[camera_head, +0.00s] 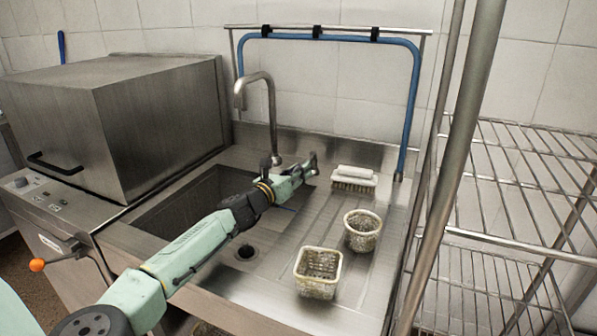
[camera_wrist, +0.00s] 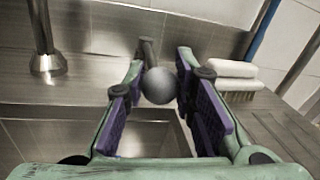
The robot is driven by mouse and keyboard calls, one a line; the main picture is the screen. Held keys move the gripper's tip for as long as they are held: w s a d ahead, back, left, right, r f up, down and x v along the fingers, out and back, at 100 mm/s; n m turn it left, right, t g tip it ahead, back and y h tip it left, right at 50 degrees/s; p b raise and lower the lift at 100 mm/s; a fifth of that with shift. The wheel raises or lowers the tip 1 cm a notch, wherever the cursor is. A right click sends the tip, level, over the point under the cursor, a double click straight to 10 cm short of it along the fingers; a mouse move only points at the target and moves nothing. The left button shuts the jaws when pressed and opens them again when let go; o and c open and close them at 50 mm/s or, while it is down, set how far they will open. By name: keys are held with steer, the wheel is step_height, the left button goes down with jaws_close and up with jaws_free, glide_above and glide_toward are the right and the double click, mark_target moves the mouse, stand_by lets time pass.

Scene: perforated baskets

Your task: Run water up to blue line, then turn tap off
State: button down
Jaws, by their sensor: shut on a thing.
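The steel tap (camera_head: 268,105) with a curved spout rises behind the sink (camera_head: 150,213); its base also shows in the wrist view (camera_wrist: 46,60). No stream of water is visible under the spout. A short blue stripe (camera_head: 287,209) shows at the basin's right side, beside my arm. My gripper (camera_head: 308,168) is at the tap's right; in the wrist view its purple-padded fingers (camera_wrist: 162,90) are around the grey round knob (camera_wrist: 159,86) of the tap lever, shut on it.
A white brush (camera_head: 354,178) lies right of my gripper. Two perforated baskets, one round (camera_head: 362,232) and one squarish (camera_head: 318,272), stand on the drainboard. A blue hose (camera_head: 412,100) hangs on a rail behind. A steel box machine (camera_head: 130,115) stands left, a wire rack (camera_head: 520,190) right.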

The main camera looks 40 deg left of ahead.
steer(key=shift+w+d+f+n+y+b, duration=0.15)
steer(key=shift+d+f+n+y+b, duration=0.2)
steer(key=shift+d+y+b, duration=0.35)
steer(key=shift+w+d+r+n+g+y+b, duration=0.2)
steer(key=shift+d+n+y+b, duration=0.3)
steer(key=shift+y, duration=0.4)
steer(key=shift+w+d+r+n+g+y+b, duration=0.1)
steer(key=shift+w+d+n+g+y+b, duration=0.15)
steer(key=shift+n+y+b, duration=0.45)
steer(key=c, duration=1.3)
jaws_free()
steer(key=shift+s, duration=0.1)
steer(key=v, duration=1.2)
